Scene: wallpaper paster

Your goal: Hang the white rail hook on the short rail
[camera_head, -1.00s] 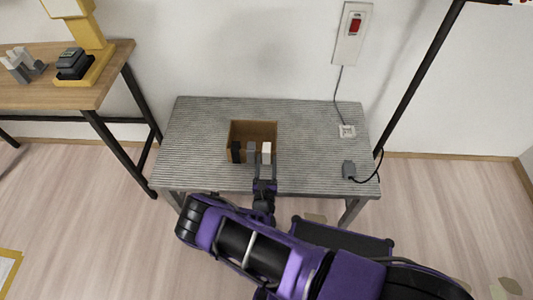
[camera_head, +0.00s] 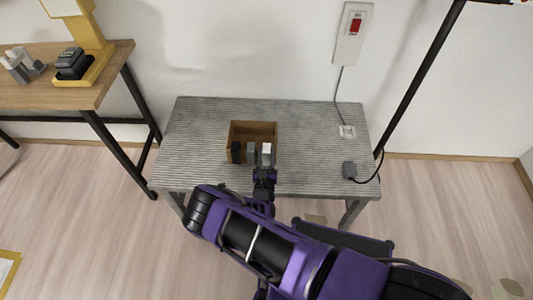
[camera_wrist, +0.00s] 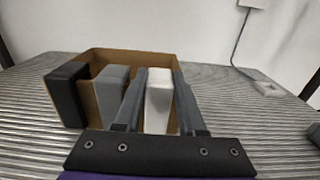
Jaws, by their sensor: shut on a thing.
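The white rail hook (camera_head: 267,150) is at the right end of the front wall of a small brown box (camera_head: 253,128) on the grey ridged table. In the wrist view the white hook (camera_wrist: 158,98) stands upright between the two grey fingers. My gripper (camera_wrist: 160,74) is shut on it, one finger on each side. The gripper (camera_head: 265,167) shows at the front of the box in the head view. I cannot tell whether the hook is clear of the box wall. I cannot make out the short rail for certain in these frames.
A black hook (camera_head: 237,151) and a grey hook (camera_head: 251,152) are on the same box wall, left of the white one. A wall switch (camera_head: 353,28) has a cable down to the table. A dark pole (camera_head: 421,76) stands right. The table's left side is clear.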

